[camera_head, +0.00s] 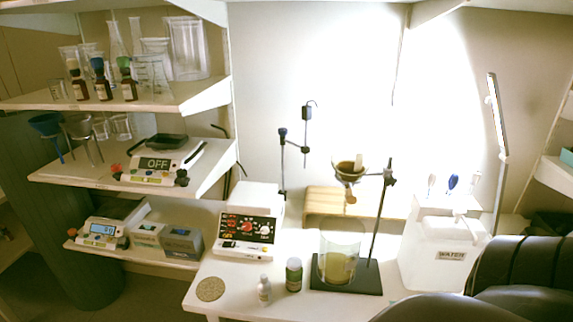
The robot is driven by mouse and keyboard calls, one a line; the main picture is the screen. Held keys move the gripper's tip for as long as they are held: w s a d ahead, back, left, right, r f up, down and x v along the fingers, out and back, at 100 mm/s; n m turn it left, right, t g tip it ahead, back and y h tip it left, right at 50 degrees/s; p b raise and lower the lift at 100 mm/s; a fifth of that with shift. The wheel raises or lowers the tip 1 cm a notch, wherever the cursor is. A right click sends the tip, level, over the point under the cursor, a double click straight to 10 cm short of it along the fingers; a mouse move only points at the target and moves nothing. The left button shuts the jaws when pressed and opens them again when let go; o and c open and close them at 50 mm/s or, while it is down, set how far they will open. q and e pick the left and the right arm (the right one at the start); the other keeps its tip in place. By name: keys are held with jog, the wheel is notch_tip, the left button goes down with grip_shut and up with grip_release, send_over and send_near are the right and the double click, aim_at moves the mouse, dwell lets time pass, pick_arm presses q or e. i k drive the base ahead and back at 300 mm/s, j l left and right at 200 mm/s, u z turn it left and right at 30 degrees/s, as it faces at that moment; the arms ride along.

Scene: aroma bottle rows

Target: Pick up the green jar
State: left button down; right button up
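A small dark jar with a green tint (293,276) stands upright on the white bench (245,298), near its front edge. A small pale bottle (264,289) stands just left of it. The black stand base (345,278) with a large glass beaker (339,250) is just right of it. Neither of my grippers shows. A large black rounded form, probably my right arm, fills the lower right corner and hides part of the bench.
A white device with dials (246,235) stands behind the jar. A round speckled disc (210,288) lies left. A white water container (443,250) stands right. Shelves at left hold dropper bottles (102,80), glassware and scales (158,165). Bench room in front of the jar is narrow.

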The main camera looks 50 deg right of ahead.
aim_at(295, 270)
jog(key=i+j+z, duration=0.2)
jog(key=z, duration=0.15)
jog(key=i+j+z, duration=0.15)
jog(key=j+z, duration=0.2)
jog(key=i+j+z, duration=0.15)
jog(key=j+z, duration=0.2)
jog(key=i+j+z, duration=0.1)
jog(key=j+z, duration=0.25)
jog(key=j, duration=0.05)
